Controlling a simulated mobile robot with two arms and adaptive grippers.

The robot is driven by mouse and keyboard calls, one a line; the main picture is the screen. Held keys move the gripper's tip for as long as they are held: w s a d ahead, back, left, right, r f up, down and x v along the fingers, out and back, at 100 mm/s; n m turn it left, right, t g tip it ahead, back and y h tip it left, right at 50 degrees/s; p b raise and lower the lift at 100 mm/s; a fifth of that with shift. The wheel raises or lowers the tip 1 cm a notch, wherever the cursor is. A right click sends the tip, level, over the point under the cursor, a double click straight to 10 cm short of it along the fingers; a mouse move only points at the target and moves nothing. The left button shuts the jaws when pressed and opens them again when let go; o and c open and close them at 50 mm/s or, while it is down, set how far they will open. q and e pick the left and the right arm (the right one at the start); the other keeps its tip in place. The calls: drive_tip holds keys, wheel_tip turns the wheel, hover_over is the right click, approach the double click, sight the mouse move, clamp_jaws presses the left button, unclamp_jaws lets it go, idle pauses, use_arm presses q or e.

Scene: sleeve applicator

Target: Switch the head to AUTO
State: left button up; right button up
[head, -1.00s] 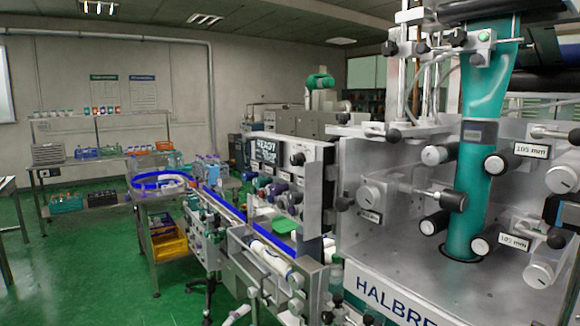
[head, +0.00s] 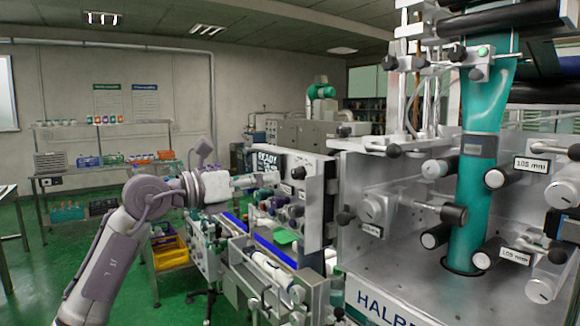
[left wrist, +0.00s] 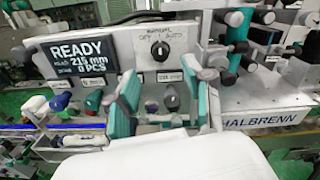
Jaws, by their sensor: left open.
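The control panel (left wrist: 110,55) fills the upper left wrist view. Its black selector knob (left wrist: 160,49) sits under small labels that include MANUAL, OFF and AUTO. The knob's pointer looks roughly upright, but its exact setting is too small to read surely. In the head view the knob (head: 298,173) is on the panel's right part. My left gripper (left wrist: 164,92) is open and empty, its teal-padded fingers apart, below the knob and not touching it. In the head view my left gripper (head: 246,181) reaches toward the panel's left side. My right gripper is not in view.
A READY display (left wrist: 82,62) is left of the knob. Several smaller knobs and buttons (left wrist: 172,98) sit below, between my fingers. A conveyor (head: 262,248) runs under the panel. The machine with the teal sleeve (head: 485,110) stands to the right.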

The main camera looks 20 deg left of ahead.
sight(293, 174)
use_arm(q)
drive_tip(key=p+x, duration=0.2)
drive_tip(key=x, duration=0.4)
drive_tip(key=shift+r, duration=0.15)
drive_tip(key=shift+w+d, duration=0.35)
clamp_jaws()
